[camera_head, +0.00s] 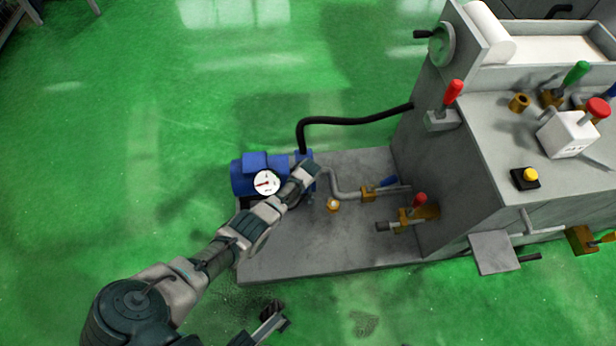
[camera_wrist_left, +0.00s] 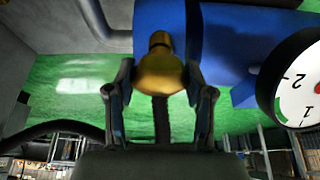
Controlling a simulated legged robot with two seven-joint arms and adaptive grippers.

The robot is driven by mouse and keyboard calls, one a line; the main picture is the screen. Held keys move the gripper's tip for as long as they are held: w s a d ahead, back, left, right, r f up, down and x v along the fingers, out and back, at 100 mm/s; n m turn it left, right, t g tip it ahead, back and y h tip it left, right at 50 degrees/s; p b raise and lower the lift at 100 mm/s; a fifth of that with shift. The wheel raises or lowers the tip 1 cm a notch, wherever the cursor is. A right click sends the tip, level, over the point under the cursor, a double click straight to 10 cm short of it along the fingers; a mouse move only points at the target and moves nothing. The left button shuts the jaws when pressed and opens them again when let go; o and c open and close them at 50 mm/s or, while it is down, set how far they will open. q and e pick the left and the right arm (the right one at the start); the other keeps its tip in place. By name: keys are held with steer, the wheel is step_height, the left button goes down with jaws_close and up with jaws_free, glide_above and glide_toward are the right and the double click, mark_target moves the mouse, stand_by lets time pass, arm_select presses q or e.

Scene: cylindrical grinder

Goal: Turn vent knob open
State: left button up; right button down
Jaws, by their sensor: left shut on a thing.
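The vent knob appears as a brass, rounded knob (camera_wrist_left: 160,72) below the blue pump body (camera_wrist_left: 235,40) in the left wrist view. My left gripper (camera_wrist_left: 160,92) has one finger on each side of the knob and is shut on it. In the head view my left gripper (camera_head: 306,170) reaches the right end of the blue pump (camera_head: 243,178) and hides the knob there. A dark and grey part, which looks like my right gripper (camera_head: 270,318), shows at the bottom edge; its jaws cannot be made out.
A white dial gauge (camera_head: 266,183) sits beside my left wrist. A bent pipe (camera_head: 345,192), a blue-handled valve (camera_head: 388,182) and a red-handled valve (camera_head: 417,204) stand right of it on the grey base plate (camera_head: 300,255). A black hose (camera_head: 350,121) arches behind. Green floor is clear at left.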

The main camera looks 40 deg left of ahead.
arm_select(q)
steer(key=shift+n, duration=0.3)
steer(key=o, duration=1.2)
steer(key=shift+w+f, duration=0.1)
steer(key=shift+c, duration=0.2)
steer(key=shift+d, duration=0.1)
steer(key=v, duration=1.2)
steer(key=shift+w, duration=0.1)
